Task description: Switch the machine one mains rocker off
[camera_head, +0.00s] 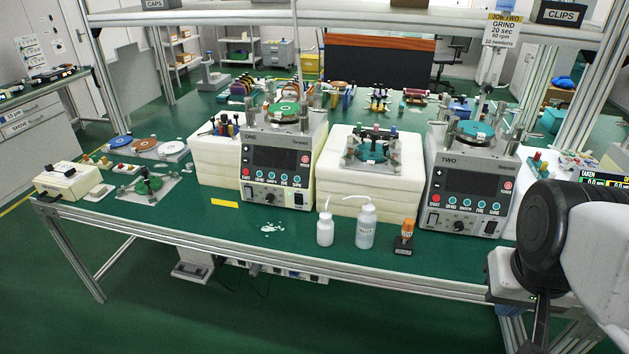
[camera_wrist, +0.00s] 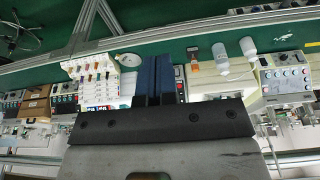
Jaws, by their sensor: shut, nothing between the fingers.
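Machine ONE (camera_head: 281,160) is a grey box with a dark screen, a row of teal buttons and a black knob, standing mid-table in the head view. It appears at the right of the wrist view (camera_wrist: 286,80), seen upside down. My gripper (camera_head: 541,320) is at the lower right of the head view, by the table's front edge, far to the right of machine ONE. In the wrist view its dark blue fingers (camera_wrist: 159,78) are together and empty.
Two white bottles (camera_head: 366,226) and an orange-capped vial (camera_head: 408,229) stand at the front between machine ONE and machine TWO (camera_head: 467,186). White foam blocks (camera_head: 340,184) flank machine ONE. A small spill (camera_head: 272,228) lies before it. A shelf (camera_head: 350,17) spans overhead.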

